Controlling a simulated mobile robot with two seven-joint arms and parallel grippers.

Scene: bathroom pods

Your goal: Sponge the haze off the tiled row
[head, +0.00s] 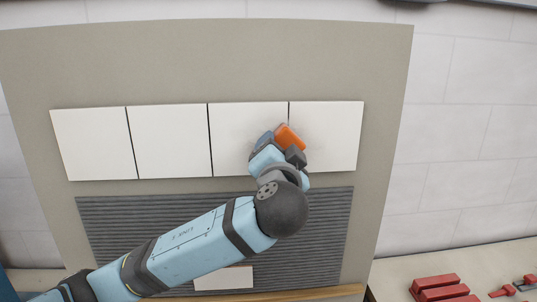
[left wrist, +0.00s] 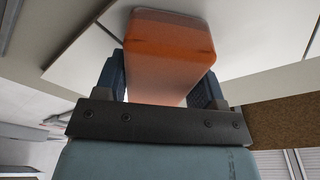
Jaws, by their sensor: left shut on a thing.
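A row of white tiles (head: 168,142) runs across a beige panel, split by thin dark gaps. A faint grey haze shows on the two right-hand tiles (head: 335,130), around my gripper. My left gripper (head: 278,144) is shut on an orange sponge (head: 290,137) and holds it at the tile row, near the gap between the two right-hand tiles. In the left wrist view the sponge (left wrist: 170,45) sits between the two blue fingers, close to the white tile surface. I cannot tell whether it touches the tile. My right gripper is not in view.
Below the row is a dark grey ribbed panel (head: 125,225), with a loose-looking white piece (head: 223,278) low on it. Red blocks (head: 437,288) lie on a light surface at the lower right. A pale tiled wall (head: 460,130) is on the right.

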